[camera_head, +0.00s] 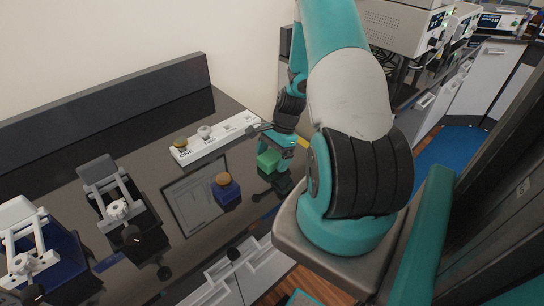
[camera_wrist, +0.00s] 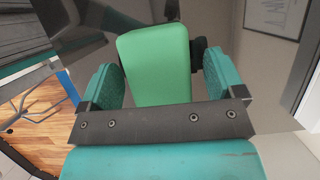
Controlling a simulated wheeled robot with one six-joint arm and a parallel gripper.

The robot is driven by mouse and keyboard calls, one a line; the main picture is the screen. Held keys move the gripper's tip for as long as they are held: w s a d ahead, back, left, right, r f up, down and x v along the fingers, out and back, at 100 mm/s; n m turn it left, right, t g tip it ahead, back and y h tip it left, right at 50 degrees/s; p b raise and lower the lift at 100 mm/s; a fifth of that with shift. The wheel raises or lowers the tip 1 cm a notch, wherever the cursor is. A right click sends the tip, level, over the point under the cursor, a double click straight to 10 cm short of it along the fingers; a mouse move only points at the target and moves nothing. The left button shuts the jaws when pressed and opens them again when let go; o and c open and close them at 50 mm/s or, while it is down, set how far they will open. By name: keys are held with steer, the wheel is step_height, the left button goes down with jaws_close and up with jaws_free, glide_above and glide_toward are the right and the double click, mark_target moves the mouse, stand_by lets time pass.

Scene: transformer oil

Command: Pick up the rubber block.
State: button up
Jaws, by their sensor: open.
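A green block, which looks like the rubber block (camera_wrist: 154,60), stands between the two teal finger pads of my gripper (camera_wrist: 162,78) in the wrist view. A small gap shows between the block and the right pad. The left pad is very close to the block, and I cannot tell whether they touch. In the head view the green block (camera_head: 267,160) sits on the dark bench near its front edge, with my gripper (camera_head: 280,148) down at it. My gripper is open around the block. Its lower part is hidden by the gripper in the wrist view.
A blue block with a round brown top (camera_head: 228,192) stands on the bench to the left, by a flat framed sheet (camera_head: 190,205). A white strip with knobs (camera_head: 215,138) lies behind. Clamp-like devices (camera_head: 118,210) stand farther left. White drawers (camera_head: 225,280) are below the bench edge.

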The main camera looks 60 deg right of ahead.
mark_target(272, 154)
steer(key=shift+f, duration=0.15)
steer(key=shift+c, duration=0.2)
steer(key=c, duration=1.1)
steer(key=shift+o, duration=0.2)
step_height(272, 154, up, 20)
steer(key=b, duration=0.2)
steer(key=shift+o, duration=0.9)
